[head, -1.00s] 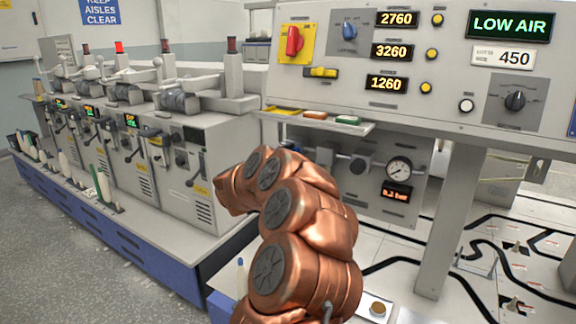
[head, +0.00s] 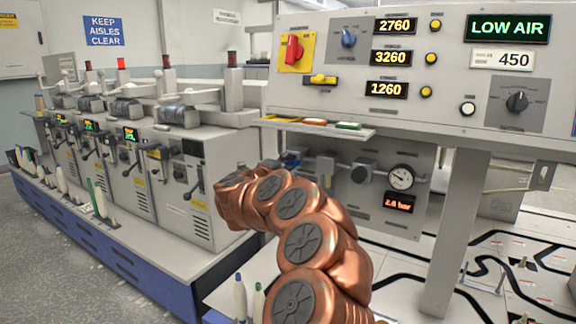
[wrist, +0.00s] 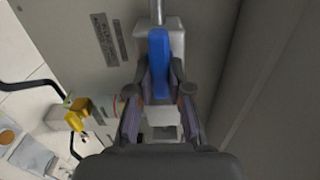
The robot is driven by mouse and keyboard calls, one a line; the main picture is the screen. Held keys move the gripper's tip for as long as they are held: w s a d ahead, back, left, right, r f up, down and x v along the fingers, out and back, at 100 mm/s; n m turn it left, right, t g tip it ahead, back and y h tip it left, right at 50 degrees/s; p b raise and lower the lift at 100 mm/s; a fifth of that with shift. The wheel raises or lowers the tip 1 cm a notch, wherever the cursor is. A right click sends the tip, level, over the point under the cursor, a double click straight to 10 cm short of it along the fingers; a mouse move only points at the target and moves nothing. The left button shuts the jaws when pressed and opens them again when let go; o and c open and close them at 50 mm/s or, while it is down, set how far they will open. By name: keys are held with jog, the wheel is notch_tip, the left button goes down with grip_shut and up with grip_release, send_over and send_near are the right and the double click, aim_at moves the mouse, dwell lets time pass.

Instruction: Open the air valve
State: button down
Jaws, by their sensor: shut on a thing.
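The air valve's blue lever (wrist: 158,50) stands upright in the wrist view, in front of a grey valve body (wrist: 176,42) and in line with a thin pipe above it. My gripper (wrist: 158,88) is shut on the lever, with one dark finger on each side. In the head view my copper arm hides most of the gripper and valve. The round gauge (head: 401,177) is on the grey panel to the right of my arm. The small orange display (head: 399,203) below it reads about 2 bar. The green sign (head: 507,27) reads LOW AIR.
A control panel (head: 455,105) with knobs, buttons and number displays overhangs my arm. A shelf (head: 318,128) with coloured items juts out below it. Grey winding machines (head: 205,195) stand at left. A yellow-handled fitting (wrist: 76,110) is left of my gripper.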

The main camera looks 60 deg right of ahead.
jog(key=shift+s+f, duration=0.1)
jog(key=c, duration=1.1)
grip_release()
jog(key=a, duration=1.2)
jog(key=shift+s, duration=0.25)
